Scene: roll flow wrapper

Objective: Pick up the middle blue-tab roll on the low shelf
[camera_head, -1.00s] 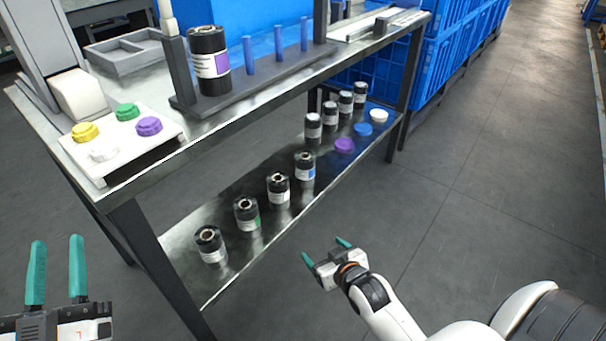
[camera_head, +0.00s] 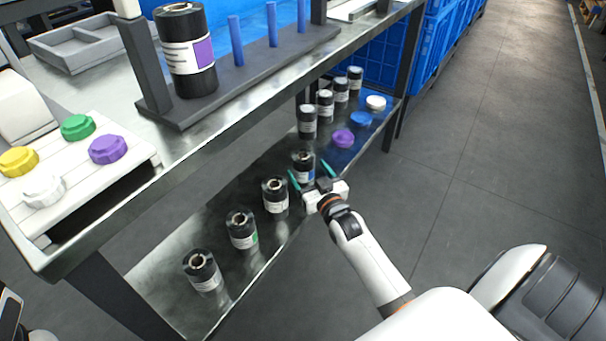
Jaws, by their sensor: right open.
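The blue-tab roll (camera_head: 304,166) is a black roll with a white and blue label, standing upright on the low shelf (camera_head: 277,233). It is the farthest roll in the front row, near the middle of the shelf. My right gripper (camera_head: 309,173) is open and empty, with teal fingertips at the near side of this roll, one to its left and one to its right in the picture. I cannot tell whether the fingers touch it. Only a sliver of my left arm shows at the lower left edge; its fingers are out of frame.
Black rolls stand nearer on the shelf: one plain-labelled (camera_head: 275,195), one green-labelled (camera_head: 241,230), one at the front (camera_head: 203,271). Several rolls and purple (camera_head: 343,138), blue (camera_head: 361,119) and white (camera_head: 376,102) caps lie farther back. The upper table (camera_head: 200,135) overhangs the shelf.

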